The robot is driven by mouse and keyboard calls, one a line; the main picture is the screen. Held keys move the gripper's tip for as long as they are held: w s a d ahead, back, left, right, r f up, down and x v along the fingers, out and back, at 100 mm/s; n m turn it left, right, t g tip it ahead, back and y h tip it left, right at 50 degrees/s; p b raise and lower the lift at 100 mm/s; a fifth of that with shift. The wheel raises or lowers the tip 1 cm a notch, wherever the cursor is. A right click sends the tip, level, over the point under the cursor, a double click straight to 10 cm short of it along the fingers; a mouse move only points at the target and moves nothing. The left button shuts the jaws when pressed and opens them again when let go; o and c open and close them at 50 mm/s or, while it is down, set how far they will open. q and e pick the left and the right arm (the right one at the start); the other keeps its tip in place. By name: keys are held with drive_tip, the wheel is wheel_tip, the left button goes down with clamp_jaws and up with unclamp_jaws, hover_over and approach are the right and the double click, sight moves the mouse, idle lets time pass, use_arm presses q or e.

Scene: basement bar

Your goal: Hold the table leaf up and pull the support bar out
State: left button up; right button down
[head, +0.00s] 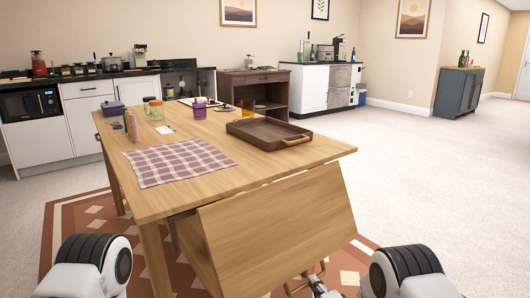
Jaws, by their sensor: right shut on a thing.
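The wooden table (215,200) stands in front of me. Its hinged leaf (280,228) slopes down from the near edge towards me, neither level nor hanging straight. A brass handle (291,291) is at the leaf's lower edge. My right gripper (314,279) is at this handle and shut on it, at the bottom of the view; its fingertips show only in part. My left gripper is out of view; only part of my left arm shows at the lower left. I cannot make out the support bar; the leaf hides most of the space under the tabletop.
A checked cloth (180,163) and a brown tray (268,134) with brass handles lie on the tabletop. Cups and jars, among them a purple cup (199,110), stand towards its far side. A patterned rug (75,233) lies under the table. Open carpet (430,180) is at right.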

drive_tip(key=shift+s+d+f, duration=0.15)
drive_tip(key=shift+s, duration=0.1)
drive_tip(key=s+d+r+g+p, duration=0.1)
drive_tip(key=s+d+r+p, duration=0.2)
drive_tip(key=p, duration=0.5)
drive_tip(key=shift+s+d+r, duration=0.35)
drive_tip(key=shift+s+r, duration=0.4)
drive_tip(key=shift+s, duration=0.4)
